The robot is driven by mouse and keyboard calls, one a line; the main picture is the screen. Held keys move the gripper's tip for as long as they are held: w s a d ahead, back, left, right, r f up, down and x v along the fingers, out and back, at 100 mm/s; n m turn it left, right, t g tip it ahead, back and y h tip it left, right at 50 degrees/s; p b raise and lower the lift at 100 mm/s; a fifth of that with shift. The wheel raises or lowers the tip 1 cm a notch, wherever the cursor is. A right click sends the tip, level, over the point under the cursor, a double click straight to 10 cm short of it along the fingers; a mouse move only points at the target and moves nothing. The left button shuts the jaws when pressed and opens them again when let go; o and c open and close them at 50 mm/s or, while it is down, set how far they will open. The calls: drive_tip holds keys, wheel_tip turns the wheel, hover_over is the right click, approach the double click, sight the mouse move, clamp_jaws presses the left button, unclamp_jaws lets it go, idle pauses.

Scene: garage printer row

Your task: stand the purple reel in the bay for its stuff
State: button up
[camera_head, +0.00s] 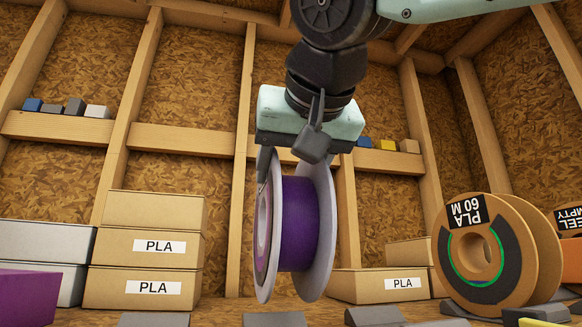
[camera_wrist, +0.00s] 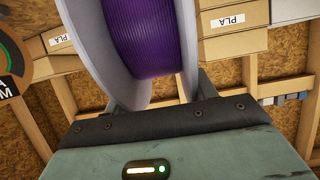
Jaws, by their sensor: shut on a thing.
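The purple reel (camera_head: 307,224) hangs upright in the head view, with purple filament between two pale grey flanges. My gripper (camera_head: 290,165) is above it, shut on its upper part. In the wrist view the reel (camera_wrist: 148,38) fills the top middle, held at the gripper's front edge. Any label on the reel's flange cannot be read from here. Grey cradle blocks (camera_head: 275,319) show along the bottom edge below the reel. The reel appears to be above them, with no contact visible. No sign naming a bay's stuff is in view.
PLA boxes (camera_head: 146,247) are stacked at left, and a low PLA box (camera_head: 385,286) lies behind the held reel. A purple box (camera_head: 27,298) is at lower left.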

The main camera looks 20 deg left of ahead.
sight(296, 188)
idle(0.5)
drive_tip(key=shift+f+b, duration=1.25)
drive_tip(key=shift+b, duration=0.05)
drive_tip(key=shift+f+b, duration=0.8)
drive_tip(key=shift+f, duration=0.1)
idle(0.5)
drive_tip(key=o, duration=2.1)
drive_tip(key=shift+f, duration=0.1)
drive_tip(key=b+v, duration=0.3)
drive_tip(key=v, duration=1.4)
drive_tip(key=shift+s+d, duration=0.15)
drive_tip(key=shift+d, duration=0.05)
